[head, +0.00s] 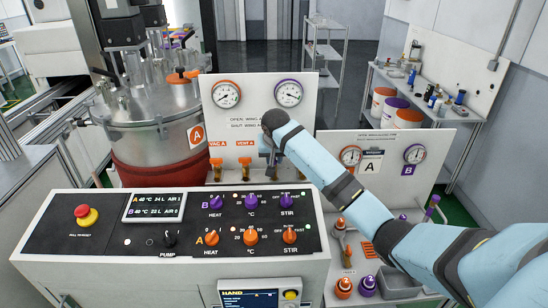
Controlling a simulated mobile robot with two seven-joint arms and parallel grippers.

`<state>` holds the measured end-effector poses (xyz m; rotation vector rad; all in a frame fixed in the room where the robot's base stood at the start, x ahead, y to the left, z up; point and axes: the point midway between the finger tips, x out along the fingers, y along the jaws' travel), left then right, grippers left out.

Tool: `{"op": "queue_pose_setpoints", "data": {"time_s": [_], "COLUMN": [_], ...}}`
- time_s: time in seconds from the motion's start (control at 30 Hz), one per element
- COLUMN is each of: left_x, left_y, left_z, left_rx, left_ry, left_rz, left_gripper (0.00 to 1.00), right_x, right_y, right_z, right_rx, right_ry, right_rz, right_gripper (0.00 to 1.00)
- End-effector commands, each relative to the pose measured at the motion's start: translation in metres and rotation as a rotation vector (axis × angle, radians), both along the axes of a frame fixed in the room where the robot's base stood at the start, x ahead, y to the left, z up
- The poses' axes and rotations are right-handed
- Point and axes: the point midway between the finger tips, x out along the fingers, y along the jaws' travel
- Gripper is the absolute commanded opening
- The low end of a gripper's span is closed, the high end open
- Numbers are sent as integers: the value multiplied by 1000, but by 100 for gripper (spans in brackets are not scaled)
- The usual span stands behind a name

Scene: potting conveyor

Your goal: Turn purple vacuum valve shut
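My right arm reaches in from the right across the white gauge panel (235,125). Its gripper (268,158) points down at the lower middle of that panel, small and mostly hidden by its own wrist. I cannot tell whether its fingers are apart or closed on something. No purple valve handle shows clearly on this panel; the arm and gripper cover the area right of the orange VENT A valve (246,167). The orange VAC A valve (216,167) is left of that. A purple-rimmed gauge (289,93) sits above the arm. My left gripper is out of view.
A control console (60,257) with purple and orange knobs stands in front of the panel. A steel vessel (150,120) marked A is at left. A second gauge panel (430,139) and a grey bin (398,284) are at right.

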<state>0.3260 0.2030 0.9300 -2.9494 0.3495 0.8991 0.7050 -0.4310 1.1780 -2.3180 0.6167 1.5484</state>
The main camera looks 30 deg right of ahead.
Motion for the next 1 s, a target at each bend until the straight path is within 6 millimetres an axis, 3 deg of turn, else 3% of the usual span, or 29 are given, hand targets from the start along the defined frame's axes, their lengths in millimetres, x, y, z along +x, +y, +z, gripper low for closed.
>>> {"op": "queue_pose_setpoints", "data": {"time_s": [0.27,1.0], "left_x": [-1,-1], "left_y": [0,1], "left_z": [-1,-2], "left_rx": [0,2], "left_ry": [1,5], "left_rz": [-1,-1], "left_gripper": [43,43], "right_x": [-1,0], "right_y": [-2,-6], "right_z": [0,1], "right_rx": [0,-2], "right_ry": [-1,-1], "right_rz": [154,846], "right_gripper": [0,0]}}
